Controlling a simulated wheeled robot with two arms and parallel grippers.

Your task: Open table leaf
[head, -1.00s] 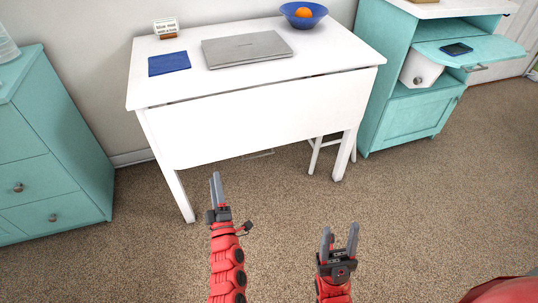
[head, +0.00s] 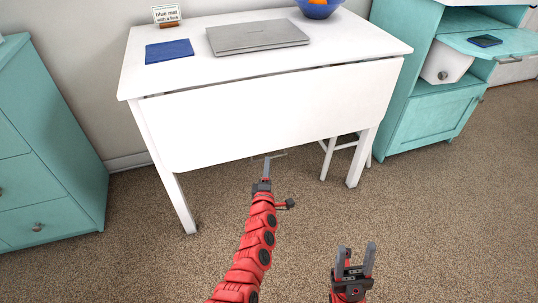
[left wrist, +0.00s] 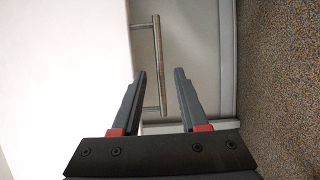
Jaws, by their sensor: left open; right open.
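The white table (head: 240,70) has its front leaf (head: 270,110) hanging straight down. A thin bar handle (head: 281,154) shows just under the leaf's lower edge, partly hidden by my left gripper. In the left wrist view the metal bar handle (left wrist: 157,60) stands off the leaf's edge on two posts. My left gripper (head: 267,167) is open below the leaf. In the wrist view its fingers (left wrist: 160,74) lie either side of the handle's line; contact cannot be told. My right gripper (head: 356,250) is open and empty above the carpet.
A closed laptop (head: 257,36), a blue mat (head: 169,51), a small sign (head: 167,14) and a blue bowl (head: 318,9) are on the tabletop. Teal cabinets stand left (head: 50,150) and right (head: 425,125). A white stool (head: 340,150) is under the table. Carpet in front is clear.

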